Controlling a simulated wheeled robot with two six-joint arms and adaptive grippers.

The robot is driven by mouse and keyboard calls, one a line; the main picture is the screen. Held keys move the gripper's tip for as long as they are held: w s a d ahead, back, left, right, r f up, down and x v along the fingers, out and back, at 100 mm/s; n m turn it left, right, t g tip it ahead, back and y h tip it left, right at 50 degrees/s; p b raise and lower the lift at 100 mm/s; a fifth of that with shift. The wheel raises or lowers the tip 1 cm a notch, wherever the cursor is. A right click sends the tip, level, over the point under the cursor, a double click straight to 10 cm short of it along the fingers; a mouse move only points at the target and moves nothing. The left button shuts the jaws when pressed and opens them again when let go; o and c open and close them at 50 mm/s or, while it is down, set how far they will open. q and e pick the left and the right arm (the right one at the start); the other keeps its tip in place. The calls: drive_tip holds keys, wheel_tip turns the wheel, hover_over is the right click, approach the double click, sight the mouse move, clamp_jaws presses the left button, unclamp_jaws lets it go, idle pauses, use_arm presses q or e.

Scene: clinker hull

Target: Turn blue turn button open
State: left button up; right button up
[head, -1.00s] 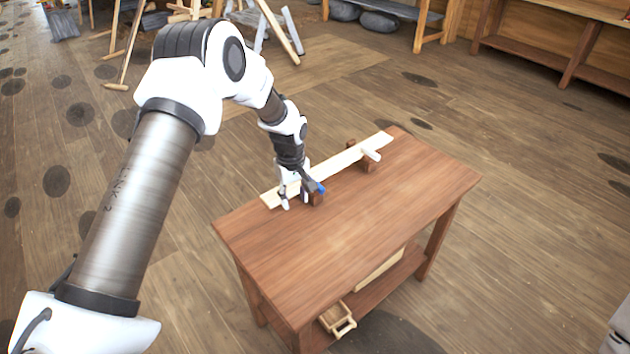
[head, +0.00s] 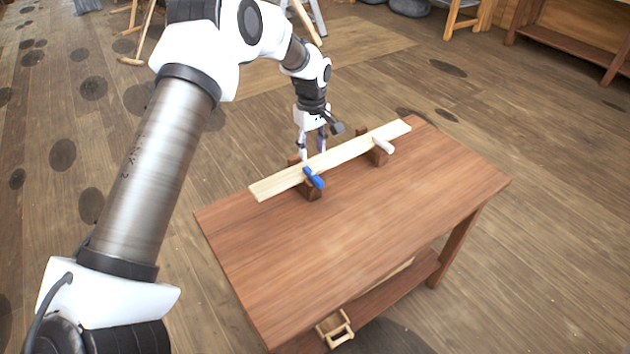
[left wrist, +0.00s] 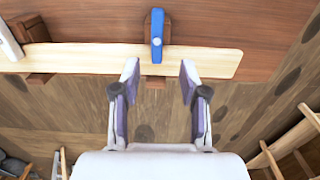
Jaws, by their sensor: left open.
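The blue turn button (head: 314,178) sits on a brown wooden block (head: 311,191) on the workbench. In the left wrist view the blue turn button (left wrist: 157,35) points across the edge of a pale plank (left wrist: 95,58), its end overlapping the plank. The plank (head: 345,154) lies along the far side of the bench. My left gripper (head: 312,153) is open and empty, behind the plank. In the left wrist view its fingers (left wrist: 158,75) are apart, short of the button and lined up on either side of it. My right gripper is not in view.
A white turn button (head: 384,145) sits on a second block further right along the plank. The bench top (head: 370,220) in front is clear. A small wooden crate (head: 335,328) is on the lower shelf.

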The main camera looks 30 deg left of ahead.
sight(313, 174)
use_arm(q)
drive_tip(key=shift+w+f, duration=0.25)
drive_tip(key=shift+f, duration=0.35)
drive_tip(key=shift+w+f, duration=0.2)
drive_tip(key=shift+f, duration=0.35)
wheel_tip(313, 174, down, 7)
drive_tip(key=shift+s+f+p, duration=0.1)
drive_tip(key=shift+p, duration=0.35)
drive_tip(key=shift+s, duration=0.1)
drive_tip(key=shift+c, duration=1.3)
clamp_jaws()
